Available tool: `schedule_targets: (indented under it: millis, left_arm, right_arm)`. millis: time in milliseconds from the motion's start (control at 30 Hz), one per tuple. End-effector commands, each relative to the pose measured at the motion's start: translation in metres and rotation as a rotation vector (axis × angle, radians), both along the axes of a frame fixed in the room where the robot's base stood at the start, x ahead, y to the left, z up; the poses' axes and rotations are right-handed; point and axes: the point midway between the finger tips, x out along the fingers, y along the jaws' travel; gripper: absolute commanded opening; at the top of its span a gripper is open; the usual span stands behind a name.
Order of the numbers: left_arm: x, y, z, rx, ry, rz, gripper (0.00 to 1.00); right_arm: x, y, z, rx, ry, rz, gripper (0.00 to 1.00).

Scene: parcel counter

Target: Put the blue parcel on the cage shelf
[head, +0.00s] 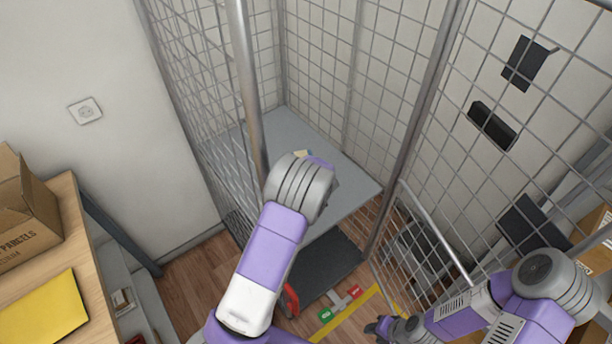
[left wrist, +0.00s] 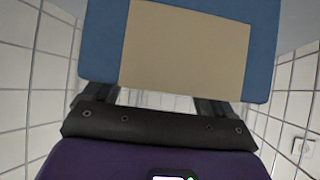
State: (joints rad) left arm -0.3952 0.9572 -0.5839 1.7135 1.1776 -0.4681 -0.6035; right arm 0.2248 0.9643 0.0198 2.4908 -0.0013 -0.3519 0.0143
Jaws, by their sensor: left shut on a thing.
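The blue parcel (left wrist: 265,50) with a tan label fills the top of the left wrist view. My left gripper (left wrist: 160,98) is shut on it, with one dark finger near each side. In the head view my left arm reaches into the cage and hides that gripper and most of the parcel; only a small tan and blue bit shows past the wrist. The grey cage shelf (head: 358,178) lies beneath. I cannot tell whether the parcel touches it. My right gripper (head: 384,327) is low at the bottom right, outside the cage; its jaws are too small to read.
Wire mesh walls and metal posts (head: 243,75) surround the shelf. A dark base (head: 335,262) lies below it. At left, a wooden counter (head: 75,220) holds a cardboard box (head: 28,215) and a yellow envelope (head: 45,308). Dark holders (head: 492,125) hang on the right mesh.

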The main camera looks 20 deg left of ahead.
Motion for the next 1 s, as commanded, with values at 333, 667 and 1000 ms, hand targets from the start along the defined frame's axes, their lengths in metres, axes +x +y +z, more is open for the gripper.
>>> schedule_targets:
  millis: [333, 667, 1000]
  left_arm:
    - [0.001, 0.000, -0.013, 0.001, -0.006, 0.000, 0.25]
    - [0.000, 0.000, -0.016, -0.001, -0.002, 0.000, 1.00]
    - [-0.007, -0.007, -0.005, -0.002, -0.002, -0.002, 1.00]
  right_arm:
    - [0.000, 0.000, -0.006, 0.000, 0.000, 0.000, 0.37]
    - [0.000, 0.000, -0.007, 0.000, 0.000, 0.000, 0.37]
    - [0.000, 0.000, -0.003, 0.000, 0.000, 0.000, 0.37]
